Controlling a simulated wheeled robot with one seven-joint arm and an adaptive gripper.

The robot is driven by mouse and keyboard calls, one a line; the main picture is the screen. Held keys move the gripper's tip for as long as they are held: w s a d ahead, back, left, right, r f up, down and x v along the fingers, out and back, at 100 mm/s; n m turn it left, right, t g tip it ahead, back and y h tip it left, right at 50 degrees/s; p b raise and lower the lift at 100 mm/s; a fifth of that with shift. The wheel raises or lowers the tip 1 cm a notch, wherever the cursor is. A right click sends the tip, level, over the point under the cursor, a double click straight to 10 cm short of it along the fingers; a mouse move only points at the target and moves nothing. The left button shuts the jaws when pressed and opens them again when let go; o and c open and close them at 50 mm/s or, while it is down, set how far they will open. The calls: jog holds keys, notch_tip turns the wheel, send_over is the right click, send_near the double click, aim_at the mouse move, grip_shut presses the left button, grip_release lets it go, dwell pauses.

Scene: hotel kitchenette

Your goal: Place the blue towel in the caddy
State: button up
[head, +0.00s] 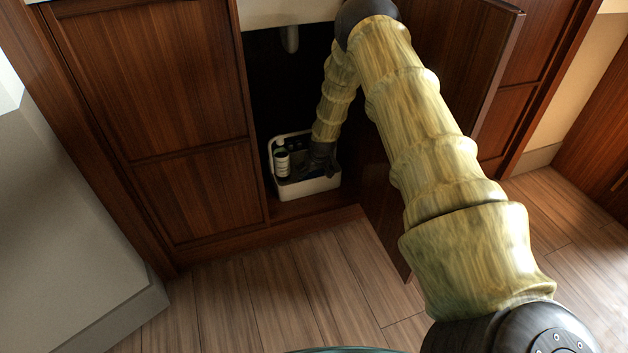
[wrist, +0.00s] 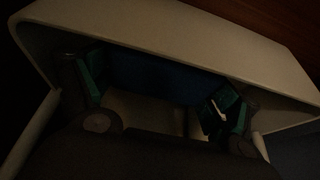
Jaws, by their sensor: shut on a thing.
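The caddy (head: 308,189) is a white open box with a raised handle, standing on the floor of the open under-sink cabinet. My gripper (head: 318,163) reaches down into it, and its fingertips are hidden behind the caddy wall in the head view. In the wrist view, the caddy's pale rim (wrist: 200,38) frames my gripper (wrist: 165,95). The blue towel (wrist: 155,76) is a dark blue mass between the two teal-padded fingers, inside the caddy. The gripper is shut on it. The picture is dim, so whether the towel touches the caddy's bottom cannot be told.
The open cabinet door (head: 385,205) is close to my arm on the right. A drain pipe (head: 290,38) hangs above. The wooden floor (head: 270,290) in front is clear.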

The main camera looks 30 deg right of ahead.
notch_tip(320, 180, down, 3)
jog(key=shift+r+b, duration=0.15)
jog(key=shift+b, duration=0.25)
jog(key=shift+r, duration=0.1)
jog(key=o, duration=0.9)
